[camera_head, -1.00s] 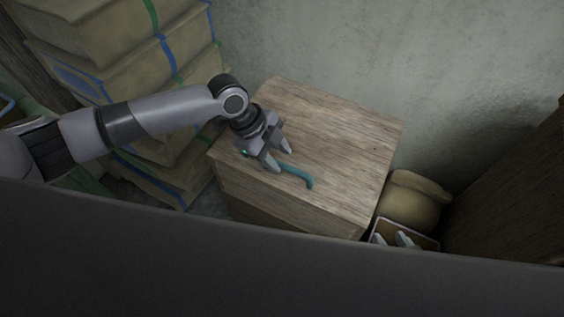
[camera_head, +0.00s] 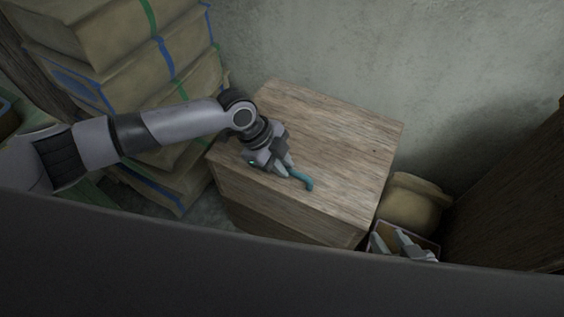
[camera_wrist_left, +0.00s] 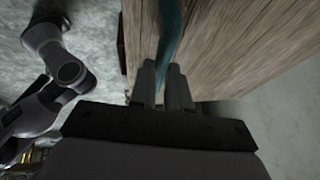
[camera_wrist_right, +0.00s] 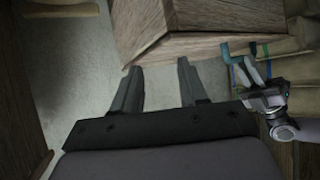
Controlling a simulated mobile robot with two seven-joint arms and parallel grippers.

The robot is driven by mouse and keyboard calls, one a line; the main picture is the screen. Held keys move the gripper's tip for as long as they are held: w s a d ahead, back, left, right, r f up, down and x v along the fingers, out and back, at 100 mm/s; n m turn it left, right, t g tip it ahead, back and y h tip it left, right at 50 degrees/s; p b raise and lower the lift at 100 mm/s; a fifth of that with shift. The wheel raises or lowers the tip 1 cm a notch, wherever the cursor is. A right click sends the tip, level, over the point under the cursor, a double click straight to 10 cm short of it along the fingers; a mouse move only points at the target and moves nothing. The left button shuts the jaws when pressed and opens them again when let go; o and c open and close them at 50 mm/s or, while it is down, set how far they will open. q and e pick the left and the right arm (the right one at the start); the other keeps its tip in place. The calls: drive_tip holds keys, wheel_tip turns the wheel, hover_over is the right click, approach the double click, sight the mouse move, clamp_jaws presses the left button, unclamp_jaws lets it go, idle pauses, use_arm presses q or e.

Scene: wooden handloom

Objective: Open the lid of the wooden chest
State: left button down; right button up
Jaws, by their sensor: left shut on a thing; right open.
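The wooden chest (camera_head: 345,150) stands against the wall in the head view, and its lid looks down and flat. A teal curved handle (camera_head: 307,184) is at the lid's front edge. My left gripper (camera_head: 285,172) is shut on the handle; the left wrist view shows the handle (camera_wrist_left: 171,35) between its close-set fingers (camera_wrist_left: 163,82). The handle (camera_wrist_right: 236,62) also shows there, to the right.
Stacked tan bundles (camera_head: 150,75) with blue and green bands stand left of the chest. A tan sack (camera_head: 412,203) lies to its right, near a dark wooden panel (camera_head: 515,200). A dark surface (camera_head: 250,270) crosses the bottom of the head view.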

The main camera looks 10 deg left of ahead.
use_arm(q)
drive_tip(key=w+d+r+p, duration=0.1)
drive_tip(key=w+r+p, duration=0.2)
drive_tip(key=r, duration=0.5)
drive_tip(key=w+d+r+p, duration=0.2)
drive_tip(key=w+r, duration=0.4)
drive_tip(key=r, duration=0.3)
drive_tip(key=shift+r+p, duration=0.25)
drive_tip(key=shift+p, duration=0.65)
use_arm(e)
drive_tip(key=shift+g, duration=0.3)
drive_tip(key=shift+s+d+r, duration=0.25)
drive_tip(key=shift+d+r, duration=0.05)
drive_tip(key=shift+r, duration=0.4)
drive_tip(key=shift+s+d+r, duration=0.25)
drive_tip(key=shift+d+r, duration=0.05)
drive_tip(key=shift+r, duration=0.35)
drive_tip(key=shift+s+d+r, duration=0.25)
drive_tip(key=shift+d+r, duration=0.05)
drive_tip(key=shift+r, duration=0.4)
drive_tip(key=shift+w, duration=0.1)
use_arm(q)
drive_tip(key=c, duration=1.1)
unclamp_jaws()
drive_tip(key=shift+w+f, duration=0.2)
drive_tip(key=shift+d+r, duration=0.1)
drive_tip(key=shift+r, duration=0.1)
use_arm(e)
drive_tip(key=shift+w+m, duration=0.2)
drive_tip(key=shift+m, duration=0.1)
